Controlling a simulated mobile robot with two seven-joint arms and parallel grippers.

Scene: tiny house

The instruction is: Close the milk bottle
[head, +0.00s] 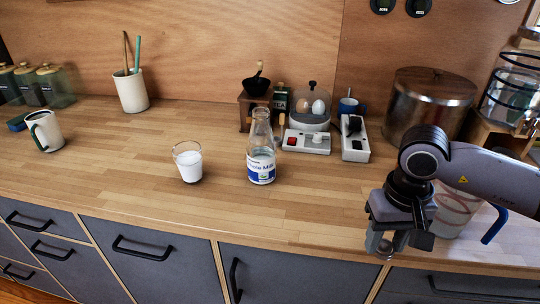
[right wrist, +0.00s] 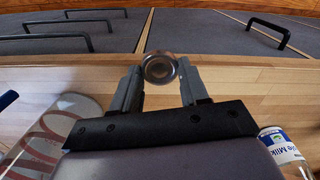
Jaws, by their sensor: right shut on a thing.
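The milk bottle (head: 261,166) stands upright and open-topped on the wooden counter (head: 320,215), with some milk in it. Its label also shows at the lower right of the right wrist view (right wrist: 280,145). My right gripper (head: 384,243) is at the counter's front edge, to the right of the bottle and nearer to me. In the right wrist view my right gripper (right wrist: 160,80) is shut on a round metal cap (right wrist: 160,68), held between the fingertips and apart from the bottle. My left gripper is not in view.
A glass of milk (head: 188,163) stands left of the bottle. Behind are a grinder (head: 254,108), an egg cooker (head: 312,112), a power strip (head: 354,140) and a large pot (head: 428,100). A patterned pitcher (head: 455,212) is beside my right arm. The front counter is clear.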

